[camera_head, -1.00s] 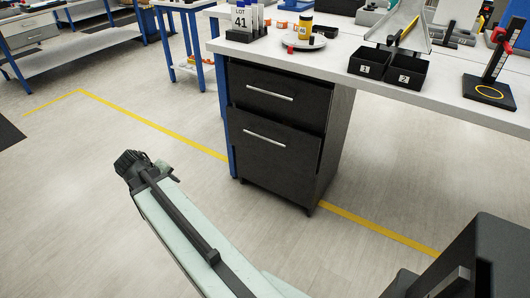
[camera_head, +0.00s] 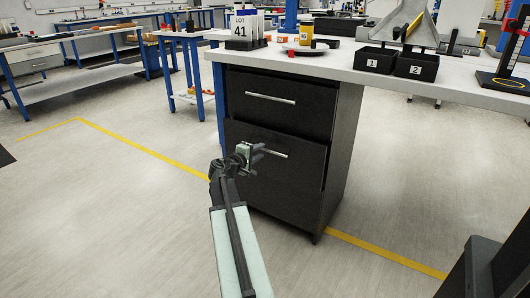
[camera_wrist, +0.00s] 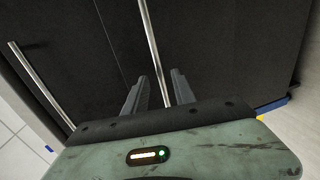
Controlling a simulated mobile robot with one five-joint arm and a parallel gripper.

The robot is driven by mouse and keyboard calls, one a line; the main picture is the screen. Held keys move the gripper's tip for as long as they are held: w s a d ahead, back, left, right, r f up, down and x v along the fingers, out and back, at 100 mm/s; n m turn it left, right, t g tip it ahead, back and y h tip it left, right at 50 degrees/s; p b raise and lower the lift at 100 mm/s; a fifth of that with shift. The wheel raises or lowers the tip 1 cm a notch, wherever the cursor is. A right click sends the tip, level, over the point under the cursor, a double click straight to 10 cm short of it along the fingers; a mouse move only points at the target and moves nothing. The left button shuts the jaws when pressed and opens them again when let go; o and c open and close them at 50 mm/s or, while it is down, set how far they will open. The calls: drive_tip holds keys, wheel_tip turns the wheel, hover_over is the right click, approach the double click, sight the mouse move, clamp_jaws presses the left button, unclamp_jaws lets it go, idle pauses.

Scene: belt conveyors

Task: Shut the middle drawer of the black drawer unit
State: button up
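The black drawer unit (camera_head: 332,175) stands under the bench. Its top drawer (camera_head: 302,107) has a silver bar handle and looks shut. The drawer below it, which I take as the middle drawer (camera_head: 300,165), stands slightly out at its right side and has its own silver handle (camera_head: 276,153). My gripper (camera_head: 264,152) is in front of that handle's left part, fingers toward the drawer. In the wrist view, my open gripper (camera_wrist: 158,82) has a handle bar (camera_wrist: 150,35) running between its fingers in the picture; contact cannot be told. Another handle (camera_wrist: 40,85) shows at left.
The white bench top (camera_head: 345,62) overhangs the unit and carries black bins (camera_head: 375,60) and a LOT 41 rack (camera_head: 244,45). A blue bench leg (camera_head: 221,110) stands at the unit's left.

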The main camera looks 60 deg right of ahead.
sight(264, 149)
drive_tip(key=d, duration=0.2)
drive_tip(key=d+f, duration=0.1)
drive_tip(key=d, duration=0.1)
clamp_jaws()
idle(1.3)
